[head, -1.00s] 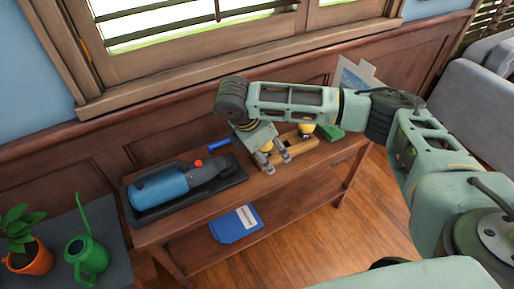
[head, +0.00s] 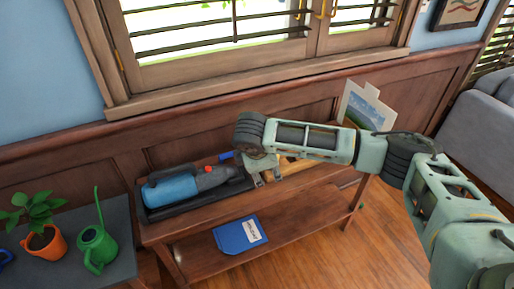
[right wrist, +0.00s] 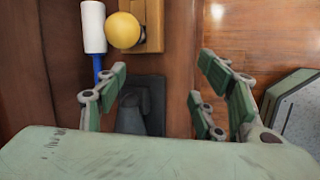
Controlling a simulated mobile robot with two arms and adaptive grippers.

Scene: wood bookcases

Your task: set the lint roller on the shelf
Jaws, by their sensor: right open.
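The lint roller (right wrist: 93,28) has a white roll and a blue handle. It lies on the top of the wooden table, at the upper left of the right wrist view. In the head view only its blue handle (head: 226,155) shows, behind the black tray; my gripper and arm cover the rest. My right gripper (head: 266,177) is open and empty above the tray's right end. In the right wrist view its fingers (right wrist: 160,95) are spread, with the roller beyond the left finger and apart from it. The table's lower shelf (head: 300,213) is in the head view. My left gripper is not in view.
A blue vacuum (head: 172,190) lies in the black tray (head: 160,213). A yellow ball (right wrist: 123,30) sits by a wooden block (right wrist: 153,25), close beside the roller. A blue folder (head: 236,236) lies on the lower shelf, with bare wood to its right.

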